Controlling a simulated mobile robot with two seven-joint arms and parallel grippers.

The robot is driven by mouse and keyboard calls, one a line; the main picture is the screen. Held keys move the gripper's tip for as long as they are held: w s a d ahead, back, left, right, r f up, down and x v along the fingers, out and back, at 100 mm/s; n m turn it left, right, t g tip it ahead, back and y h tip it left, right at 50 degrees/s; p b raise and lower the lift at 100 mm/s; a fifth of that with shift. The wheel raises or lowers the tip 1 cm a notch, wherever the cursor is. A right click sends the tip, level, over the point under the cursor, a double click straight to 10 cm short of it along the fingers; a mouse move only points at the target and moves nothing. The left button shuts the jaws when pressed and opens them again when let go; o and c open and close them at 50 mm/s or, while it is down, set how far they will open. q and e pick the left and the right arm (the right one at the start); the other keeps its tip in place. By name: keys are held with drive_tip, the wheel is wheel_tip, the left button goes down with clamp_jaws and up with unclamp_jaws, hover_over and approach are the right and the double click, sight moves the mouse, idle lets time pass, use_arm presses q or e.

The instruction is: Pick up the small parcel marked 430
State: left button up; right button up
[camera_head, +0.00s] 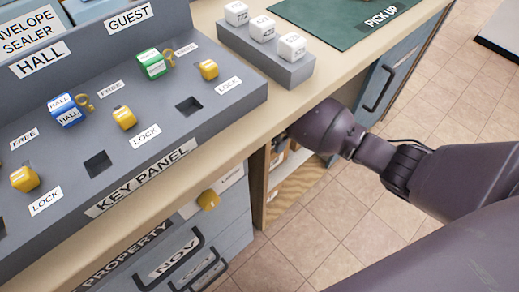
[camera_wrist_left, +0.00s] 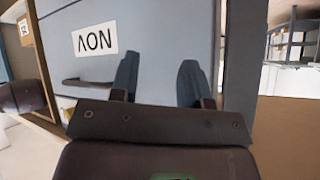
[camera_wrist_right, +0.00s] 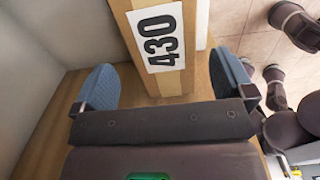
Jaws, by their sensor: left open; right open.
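In the right wrist view a narrow tan parcel (camera_wrist_right: 175,82) carries a white label reading 430, turned on its side. My right gripper (camera_wrist_right: 163,66) is open, with one finger on each side of the parcel's near end. I cannot tell whether either finger touches it. In the head view my right arm reaches to the open shelf under the counter, and its gripper is hidden there. My left gripper (camera_wrist_left: 158,72) is open and empty in its wrist view, in front of a grey-blue drawer front labelled NOV. It is not in the head view.
The grey key panel (camera_head: 225,98) with coloured key blocks stands on the counter. A grey block with white cubes (camera_head: 264,28) and a green pick up mat (camera_head: 335,18) lie beyond it. A shelf wall (camera_wrist_right: 40,45) is left of my right gripper. Tiled floor (camera_head: 300,235) is clear.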

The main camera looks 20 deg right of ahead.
sight(276, 159)
drive_tip(key=shift+s+f+b, duration=0.15)
drive_tip(key=shift+f+b, duration=1.3)
drive_tip(key=shift+f, duration=2.1)
drive_tip(key=shift+c, duration=0.5)
drive_tip(key=shift+r, duration=0.1)
drive_tip(key=c, duration=1.1)
